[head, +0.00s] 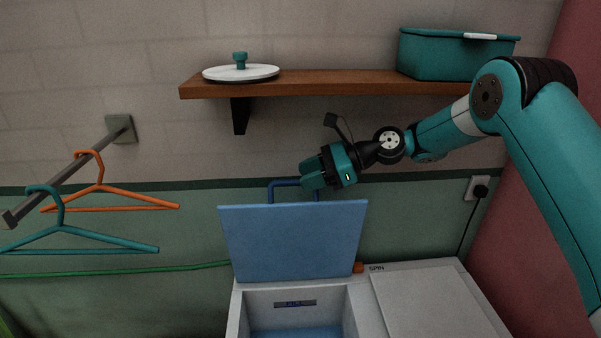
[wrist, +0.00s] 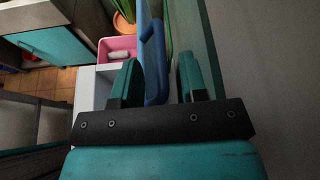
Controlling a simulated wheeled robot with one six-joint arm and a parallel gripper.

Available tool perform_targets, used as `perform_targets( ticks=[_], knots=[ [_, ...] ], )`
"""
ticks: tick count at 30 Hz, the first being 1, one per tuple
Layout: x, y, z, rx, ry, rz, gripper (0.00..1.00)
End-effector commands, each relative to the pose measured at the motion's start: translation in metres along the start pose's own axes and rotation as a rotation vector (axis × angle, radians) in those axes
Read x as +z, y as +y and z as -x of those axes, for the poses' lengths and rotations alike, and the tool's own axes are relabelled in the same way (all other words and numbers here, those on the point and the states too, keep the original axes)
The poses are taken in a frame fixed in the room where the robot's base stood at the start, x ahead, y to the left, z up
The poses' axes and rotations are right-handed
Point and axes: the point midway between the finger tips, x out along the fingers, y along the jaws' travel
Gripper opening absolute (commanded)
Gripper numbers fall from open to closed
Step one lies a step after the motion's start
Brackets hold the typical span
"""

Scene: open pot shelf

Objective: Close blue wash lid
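The blue wash lid (head: 292,242) stands raised, nearly upright, at the back of the white washer. The wash tub (head: 294,303) below it is uncovered. A darker blue bar handle (head: 279,183) rises from the lid's top edge. My gripper (head: 307,174) is at this handle, above the lid, and covers part of it. In the wrist view the handle (wrist: 155,66) lies between my two spread fingers, closer to the left one, with a clear gap to the right one. I cannot tell whether the left finger touches it.
A wooden shelf (head: 300,82) above holds a white pot lid (head: 240,74) and a teal bin (head: 455,58). A rail (head: 70,172) with hangers sticks out at left. The white spin side (head: 432,302) is right of the tub. The wrist view shows a pink basket (wrist: 108,48).

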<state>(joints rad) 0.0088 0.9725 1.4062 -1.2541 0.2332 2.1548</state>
Motion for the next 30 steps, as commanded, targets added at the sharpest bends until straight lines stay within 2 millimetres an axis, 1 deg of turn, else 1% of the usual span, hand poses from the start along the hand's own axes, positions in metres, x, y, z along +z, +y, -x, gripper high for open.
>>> perform_targets(
  ticks=[3, 6, 14, 15, 20, 26, 30],
  knots=[
    [0.002, 0.0, -0.015, 0.002, 0.0, 0.001, 0.39],
    [0.001, 0.0, -0.021, 0.001, 0.0, 0.001, 0.39],
    [0.0, 0.0, -0.022, 0.001, 0.0, 0.001, 0.39],
    [0.0, 0.0, -0.022, 0.001, 0.0, 0.001, 0.37],
    [0.0, 0.0, -0.022, 0.001, 0.0, 0.001, 0.0],
    [0.001, 0.0, -0.022, 0.001, 0.0, 0.002, 0.0],
    [0.003, 0.005, -0.029, 0.005, -0.001, 0.018, 0.0]
  ],
)
